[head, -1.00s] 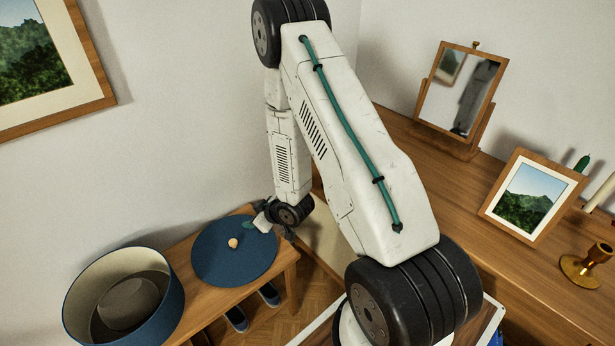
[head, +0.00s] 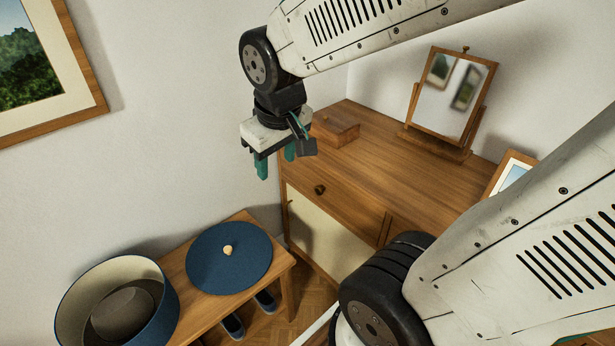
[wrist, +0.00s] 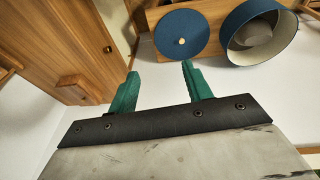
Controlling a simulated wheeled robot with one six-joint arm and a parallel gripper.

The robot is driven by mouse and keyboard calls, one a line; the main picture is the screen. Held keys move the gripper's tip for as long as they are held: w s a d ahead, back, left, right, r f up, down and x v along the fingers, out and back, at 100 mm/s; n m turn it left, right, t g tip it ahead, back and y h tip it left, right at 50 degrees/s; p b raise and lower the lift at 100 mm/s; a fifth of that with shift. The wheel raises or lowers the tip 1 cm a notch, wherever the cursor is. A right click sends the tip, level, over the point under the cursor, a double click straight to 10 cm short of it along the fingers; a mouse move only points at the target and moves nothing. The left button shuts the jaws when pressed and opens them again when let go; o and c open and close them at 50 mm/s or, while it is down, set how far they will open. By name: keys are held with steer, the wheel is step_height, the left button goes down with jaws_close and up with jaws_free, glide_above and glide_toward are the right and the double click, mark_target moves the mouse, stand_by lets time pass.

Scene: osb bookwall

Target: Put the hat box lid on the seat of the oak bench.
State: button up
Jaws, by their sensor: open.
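The hat box lid (head: 225,272) is a flat dark blue disc with a pale wooden knob. It lies on the seat of the oak bench (head: 178,264), at the bench's right end. It also shows in the wrist view (wrist: 178,42). The open blue hat box (head: 160,318) stands beside it on the left, with a grey thing inside. My gripper (head: 276,166) is open and empty, with teal fingers pointing down, well above the bench and apart from the lid. In the wrist view its fingers (wrist: 158,80) are spread with nothing between them.
A wooden dresser (head: 375,150) stands right of the bench, bearing a small wooden box (head: 336,131), a tilting mirror (head: 451,92) and a picture frame (head: 507,172). Dark shoes (head: 233,326) are under the bench. A framed picture (head: 88,80) hangs on the left wall.

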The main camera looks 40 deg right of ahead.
steer(key=s+a+r+g+y, duration=0.1)
steer(key=s+a+r, duration=0.2)
steer(key=s, duration=0.8)
steer(key=shift+s+r+g, duration=0.3)
steer(key=shift+r+g, duration=0.1)
steer(key=shift+r, duration=0.05)
